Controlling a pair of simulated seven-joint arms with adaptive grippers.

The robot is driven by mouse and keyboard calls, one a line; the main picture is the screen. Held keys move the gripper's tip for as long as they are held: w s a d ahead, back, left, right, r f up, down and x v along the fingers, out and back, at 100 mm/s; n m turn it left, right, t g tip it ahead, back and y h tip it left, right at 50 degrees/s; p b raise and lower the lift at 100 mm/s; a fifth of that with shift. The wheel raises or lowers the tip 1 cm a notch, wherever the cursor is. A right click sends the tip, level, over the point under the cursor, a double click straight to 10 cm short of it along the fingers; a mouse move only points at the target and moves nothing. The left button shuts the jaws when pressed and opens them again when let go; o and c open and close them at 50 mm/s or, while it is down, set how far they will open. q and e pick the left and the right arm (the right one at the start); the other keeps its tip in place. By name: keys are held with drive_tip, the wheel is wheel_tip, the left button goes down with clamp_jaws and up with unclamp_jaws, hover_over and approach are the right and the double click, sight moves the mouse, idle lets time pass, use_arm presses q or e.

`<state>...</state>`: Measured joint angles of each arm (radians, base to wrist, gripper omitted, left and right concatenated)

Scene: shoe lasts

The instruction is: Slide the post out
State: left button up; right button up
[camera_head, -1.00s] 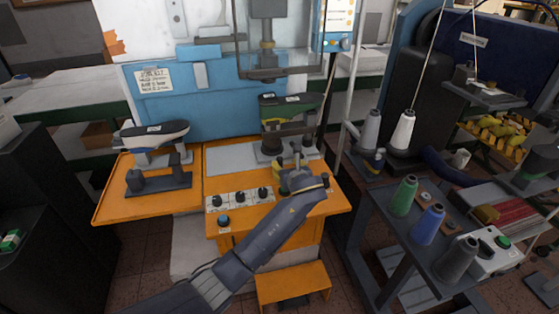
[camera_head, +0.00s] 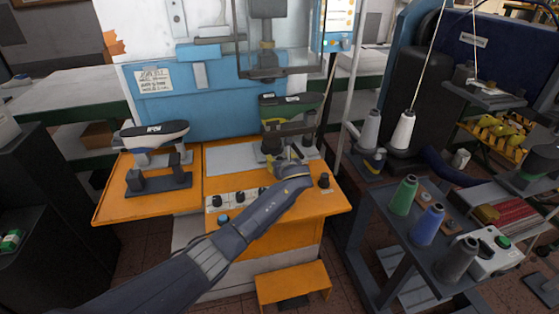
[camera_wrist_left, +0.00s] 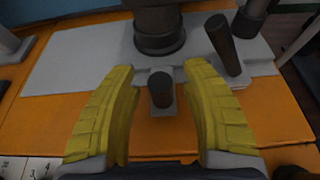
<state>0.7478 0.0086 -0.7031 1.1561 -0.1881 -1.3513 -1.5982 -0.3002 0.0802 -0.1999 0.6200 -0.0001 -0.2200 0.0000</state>
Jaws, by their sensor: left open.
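The dark round post (camera_head: 271,144) stands on a grey plate (camera_head: 228,158) on the orange machine table, under a shoe last with a dark green upper part (camera_head: 290,103). In the left wrist view the post's thick base (camera_wrist_left: 158,32) is at the top middle. A short dark knob (camera_wrist_left: 160,88) stands upright in front of it on a small grey bracket. My left gripper (camera_wrist_left: 160,105) is open, its yellow fingers on either side of the knob with visible gaps. In the head view the gripper (camera_head: 285,168) hides the knob. My right gripper is not in view.
A tilted dark lever (camera_wrist_left: 226,42) stands close behind the right finger. Another last (camera_head: 154,133) and its dark stand (camera_head: 158,180) are on the left orange shelf. Black dials (camera_head: 238,197) line the front panel. A clear guard hangs above. Thread spools stand at right.

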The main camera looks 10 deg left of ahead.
use_arm(q)
drive_tip(key=shift+c, duration=0.4)
clamp_jaws()
drive_tip(key=shift+a, duration=0.1)
